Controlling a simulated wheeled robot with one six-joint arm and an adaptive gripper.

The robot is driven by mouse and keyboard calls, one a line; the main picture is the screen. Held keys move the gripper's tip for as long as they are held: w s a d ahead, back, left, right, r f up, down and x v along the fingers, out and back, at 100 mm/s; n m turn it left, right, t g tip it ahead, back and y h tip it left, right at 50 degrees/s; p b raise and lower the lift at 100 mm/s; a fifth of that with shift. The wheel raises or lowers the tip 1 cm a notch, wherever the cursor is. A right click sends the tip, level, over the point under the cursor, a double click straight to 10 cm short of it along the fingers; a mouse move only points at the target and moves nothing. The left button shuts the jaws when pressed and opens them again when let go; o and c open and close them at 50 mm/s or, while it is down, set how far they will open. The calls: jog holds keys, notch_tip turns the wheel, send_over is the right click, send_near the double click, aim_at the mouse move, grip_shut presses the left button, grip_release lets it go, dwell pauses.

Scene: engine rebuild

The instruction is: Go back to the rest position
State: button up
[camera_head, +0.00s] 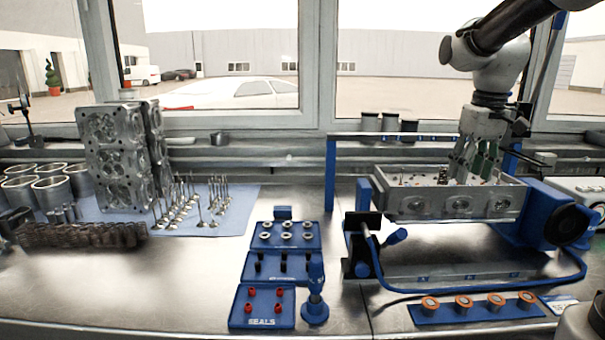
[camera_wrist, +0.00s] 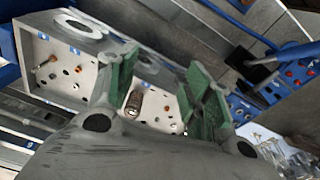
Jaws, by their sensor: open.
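My gripper (camera_head: 477,160) is at the right of the head view, pointing down over the cylinder head (camera_head: 430,207) held in the blue stand (camera_head: 362,255). In the wrist view my gripper (camera_wrist: 160,90) has its green-padded fingers spread apart, with nothing held between them. The grey cylinder head (camera_wrist: 60,65) lies below the fingers, with small holes and parts on its top face. A dark spring-like part (camera_wrist: 133,103) shows between the fingers; I cannot tell how far below them it is.
Blue trays with seals (camera_head: 263,307) and other small parts stand left of the stand. Valves (camera_head: 190,205) stand on a blue mat, near upright grey cylinder heads (camera_head: 115,155). A blue strip with copper-coloured rings (camera_head: 463,302) lies in front. Bare bench shows at front left.

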jog(key=s+f+m+t, duration=0.1)
jog(key=s+f, duration=0.1)
jog(key=s, duration=0.8)
jog(key=s+f+m+t, duration=0.1)
jog(key=s+t, duration=0.1)
jog(key=s, duration=0.8)
jog(key=shift+a+f+m, duration=0.3)
jog(key=shift+a+f, duration=0.05)
